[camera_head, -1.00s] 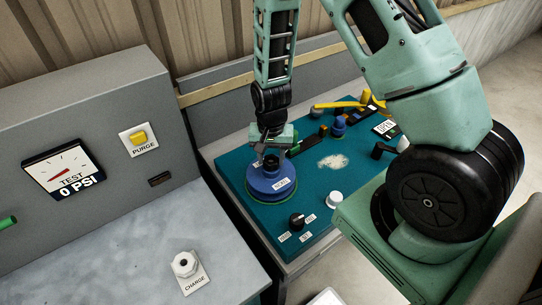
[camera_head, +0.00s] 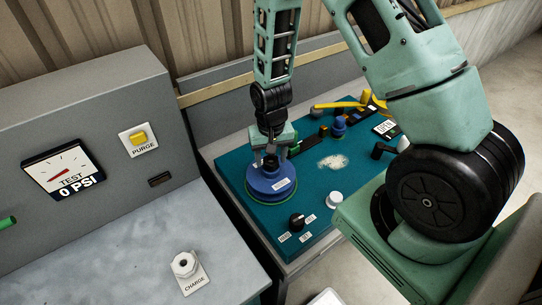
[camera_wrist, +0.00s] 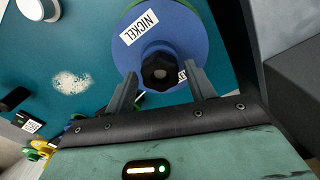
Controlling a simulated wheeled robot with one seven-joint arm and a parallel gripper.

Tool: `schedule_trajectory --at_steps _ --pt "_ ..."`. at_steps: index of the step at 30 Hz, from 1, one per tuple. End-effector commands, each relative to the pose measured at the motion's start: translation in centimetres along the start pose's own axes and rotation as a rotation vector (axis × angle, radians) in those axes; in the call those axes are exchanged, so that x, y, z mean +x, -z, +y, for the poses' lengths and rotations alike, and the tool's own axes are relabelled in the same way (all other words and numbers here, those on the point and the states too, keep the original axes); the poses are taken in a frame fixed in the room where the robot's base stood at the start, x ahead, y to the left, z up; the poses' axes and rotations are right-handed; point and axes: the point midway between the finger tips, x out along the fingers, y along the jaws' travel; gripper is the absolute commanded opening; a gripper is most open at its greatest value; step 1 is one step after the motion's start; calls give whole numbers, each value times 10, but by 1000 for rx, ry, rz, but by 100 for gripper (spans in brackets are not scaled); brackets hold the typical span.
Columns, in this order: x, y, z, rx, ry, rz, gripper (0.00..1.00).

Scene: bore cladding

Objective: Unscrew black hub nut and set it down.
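The black hub nut (camera_wrist: 160,71) sits at the centre of a blue round hub labelled NICKEL (camera_wrist: 187,25). In the head view the nut (camera_head: 271,161) shows as a small dark shape on top of the blue hub (camera_head: 268,184), partly hidden by my gripper (camera_head: 272,150). In the wrist view my gripper (camera_wrist: 162,76) is open, with one finger on each side of the nut. Gaps show between the fingers and the nut. How far the fingertips are above it is hard to tell.
The hub stands on a teal board (camera_head: 330,185) with a white knob (camera_head: 333,200), a black knob (camera_head: 297,221) and a speckled patch (camera_head: 333,161). A yellow-handled item (camera_head: 340,104) lies at the back. The grey bench (camera_head: 120,245) at left has clear room beside the CHARGE fitting (camera_head: 184,264).

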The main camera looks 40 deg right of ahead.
Motion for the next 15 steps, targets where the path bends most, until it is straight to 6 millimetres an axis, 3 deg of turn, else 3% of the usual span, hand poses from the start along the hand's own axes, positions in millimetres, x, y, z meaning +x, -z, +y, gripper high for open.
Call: schedule_trajectory --at_steps 8,15 --pt "0 0 0 150 -1 0 55" --pt "0 0 0 174 0 0 55"
